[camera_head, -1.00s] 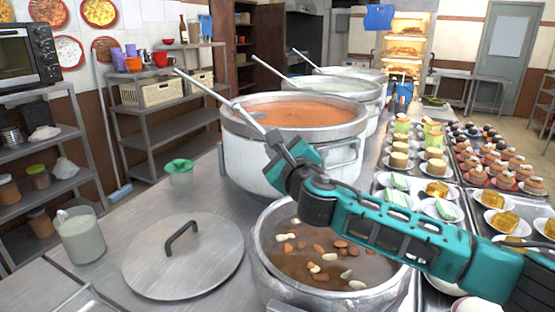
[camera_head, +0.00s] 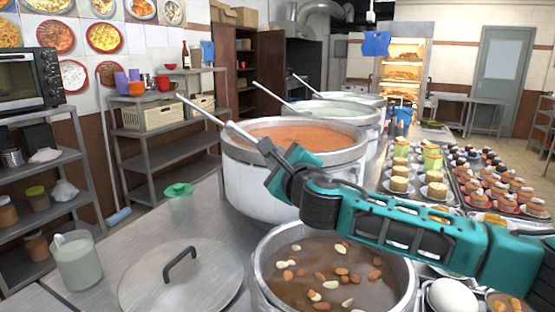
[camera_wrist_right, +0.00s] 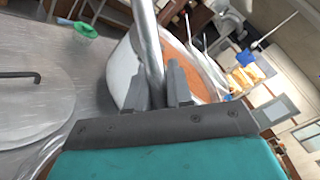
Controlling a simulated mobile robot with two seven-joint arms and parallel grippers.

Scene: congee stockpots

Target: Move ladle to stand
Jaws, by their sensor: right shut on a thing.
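A metal ladle with a long straight handle (camera_head: 205,112) slants up and left in front of the large pot of orange-red congee (camera_head: 308,136). My right gripper (camera_head: 268,158) is shut on the handle near that pot's front rim. In the right wrist view the handle (camera_wrist_right: 148,45) runs up between the two fingers of the gripper (camera_wrist_right: 160,90). The ladle's bowl end cannot be made out. I cannot identify a stand for it in these frames. My left gripper is not in view.
A nearer pot with nuts (camera_head: 330,275) sits below my right arm. Two more pots with ladle handles stand behind. Dessert trays (camera_head: 445,185) fill the right side.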

